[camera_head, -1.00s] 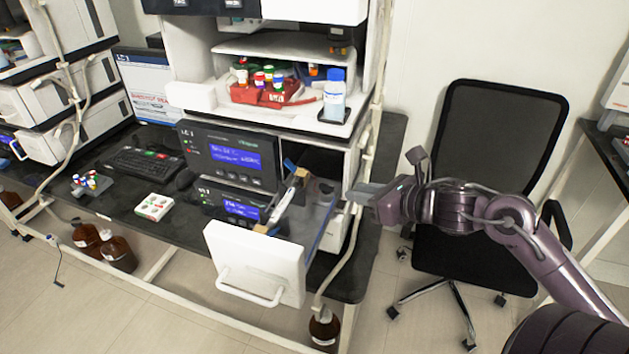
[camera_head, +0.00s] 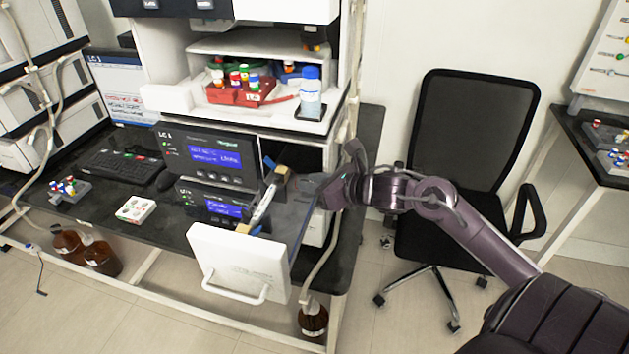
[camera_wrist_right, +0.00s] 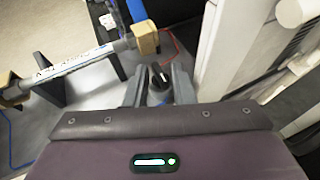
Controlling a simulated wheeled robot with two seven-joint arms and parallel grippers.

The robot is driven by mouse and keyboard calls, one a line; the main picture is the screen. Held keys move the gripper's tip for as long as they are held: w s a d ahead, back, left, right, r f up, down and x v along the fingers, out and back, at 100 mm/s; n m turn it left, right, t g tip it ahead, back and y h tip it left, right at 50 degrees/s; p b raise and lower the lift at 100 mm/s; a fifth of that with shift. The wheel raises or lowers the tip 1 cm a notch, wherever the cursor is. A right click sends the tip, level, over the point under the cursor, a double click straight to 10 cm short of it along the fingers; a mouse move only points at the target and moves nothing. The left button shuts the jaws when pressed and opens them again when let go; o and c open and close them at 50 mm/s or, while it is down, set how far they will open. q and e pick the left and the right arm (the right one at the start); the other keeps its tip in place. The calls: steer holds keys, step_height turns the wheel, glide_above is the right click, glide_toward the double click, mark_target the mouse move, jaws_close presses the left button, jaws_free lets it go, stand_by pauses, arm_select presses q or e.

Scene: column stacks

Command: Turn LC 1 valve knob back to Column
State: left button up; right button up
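The LC 1 module (camera_head: 215,155) with its lit blue screen is on the bench, and an open drawer with a white front (camera_head: 238,262) juts out beside it. A dark valve knob (camera_wrist_right: 158,76) with a white pointer mark shows in the right wrist view, between the fingertips of my right gripper (camera_wrist_right: 157,88). The fingers are apart on either side of it; contact is not clear. In the head view my right gripper (camera_head: 308,184) reaches in beside the drawer from the right, and the knob is hidden. I cannot read the knob's position labels. My left gripper is out of view.
A column (camera_head: 264,204) with tan end fittings lies along the drawer; it also shows in the wrist view (camera_wrist_right: 75,64). A red rack (camera_head: 240,92) of vials and a blue-capped bottle (camera_head: 310,95) stand above. A black chair (camera_head: 465,150) is at right.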

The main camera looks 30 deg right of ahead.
jaws_close()
steer(key=shift+a+f+m+h+b, duration=0.15)
steer(key=shift+m+h+b, duration=0.3)
steer(key=shift+b, duration=0.3)
steer(key=m+h+b, duration=0.1)
steer(key=b, duration=0.1)
steer(key=m+h+b, duration=0.3)
steer(key=h+b, duration=0.1)
steer(key=shift+a+t, duration=0.3)
steer(key=shift+a, duration=0.1)
steer(key=shift+m+h+b, duration=0.65)
steer(key=shift+m+h, duration=0.2)
steer(key=shift+h, duration=0.1)
steer(key=shift+a+r+m+g+h+b, duration=0.1)
steer(key=shift+m+g+h+b, duration=0.2)
steer(key=shift+m+h, duration=0.3)
steer(key=shift+a+r+m+g+h+b, duration=0.1)
steer(key=shift+m+g+h+b, duration=0.2)
steer(key=shift+m+h, duration=0.25)
